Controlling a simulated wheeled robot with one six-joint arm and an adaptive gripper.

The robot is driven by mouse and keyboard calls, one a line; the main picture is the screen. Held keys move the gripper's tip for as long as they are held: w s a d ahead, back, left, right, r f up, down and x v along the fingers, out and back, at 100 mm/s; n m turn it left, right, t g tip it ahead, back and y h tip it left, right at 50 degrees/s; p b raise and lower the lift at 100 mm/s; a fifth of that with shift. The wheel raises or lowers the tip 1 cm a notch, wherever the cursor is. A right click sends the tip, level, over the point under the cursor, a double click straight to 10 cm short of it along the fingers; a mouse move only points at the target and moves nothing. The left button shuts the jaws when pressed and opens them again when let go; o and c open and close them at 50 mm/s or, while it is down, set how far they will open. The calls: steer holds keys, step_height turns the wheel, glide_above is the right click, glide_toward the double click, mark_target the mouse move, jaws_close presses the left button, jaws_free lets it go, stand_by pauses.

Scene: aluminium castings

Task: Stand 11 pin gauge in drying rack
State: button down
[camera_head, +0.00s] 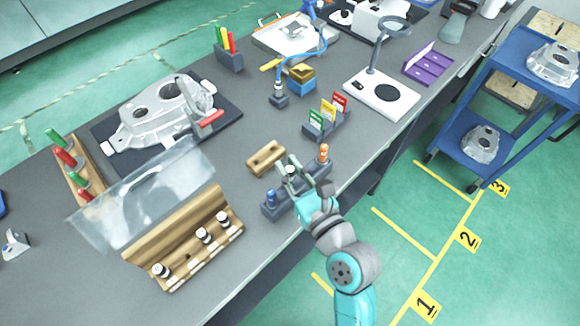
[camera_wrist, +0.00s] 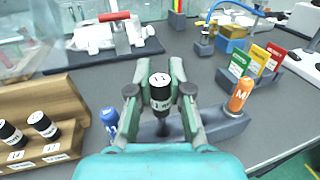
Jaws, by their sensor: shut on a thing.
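My gripper (camera_wrist: 160,95) is shut on the 11 pin gauge (camera_wrist: 160,92), which has a black handle and a white top marked 11. The gauge is upright, its thin pin pointing down at the middle of a dark grey rack (camera_wrist: 208,132). Whether the pin tip is in a hole or just above it is hidden. A blue-handled piece (camera_wrist: 110,120) stands at the rack's left end and an orange one marked M (camera_wrist: 240,94) at its right end. In the head view, my gripper (camera_head: 290,176) is over the same rack (camera_head: 300,202).
An open wooden case (camera_head: 185,235) with a clear lid and several black-handled gauges (camera_head: 203,236) stands left. A small wooden block (camera_head: 266,158) lies just behind the rack. A card holder (camera_head: 327,124) is behind right. A casting (camera_head: 160,112) lies on a dark mat.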

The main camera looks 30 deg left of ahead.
steer(key=shift+f, duration=2.55)
steer(key=c, duration=1)
jaws_free()
steer(key=shift+d, duration=0.1)
steer(key=v, duration=1.1)
steer(key=shift+s+d, duration=0.25)
steer(key=shift+s, duration=0.1)
